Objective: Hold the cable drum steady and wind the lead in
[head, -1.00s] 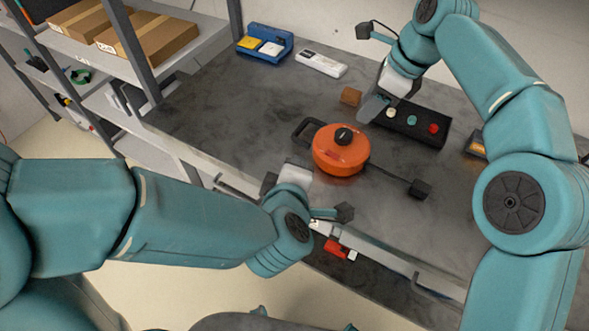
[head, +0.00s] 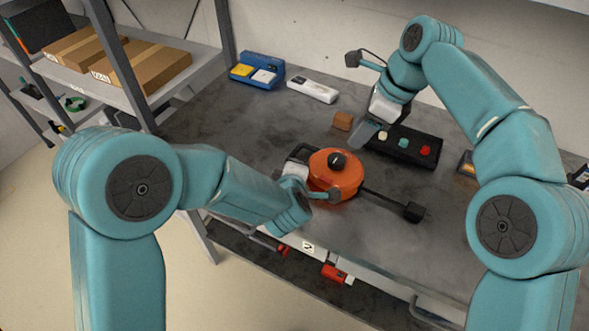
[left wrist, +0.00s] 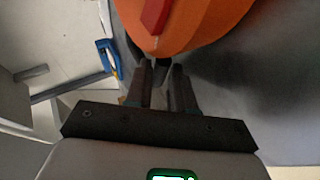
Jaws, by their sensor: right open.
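The orange cable drum (head: 336,176) stands on the grey worktop, with a black knob (head: 338,160) on top. Its black lead (head: 385,199) runs out to the right and ends in a black block (head: 413,211). My left gripper is at the drum's left side, where my wrist hides most of the drum's black loop handle. In the left wrist view, the two fingers of my left gripper (left wrist: 163,75) sit below the orange drum (left wrist: 190,25), with a dark piece between their tips; whether they grip it is unclear. My right gripper (head: 373,134) is open behind the drum, beside a button box.
The black button box (head: 402,146) has cream, green and red buttons. A small brown block (head: 342,121), a white device (head: 312,90) and a blue case (head: 257,71) lie further back. Cardboard boxes (head: 140,68) stand on the left shelf.

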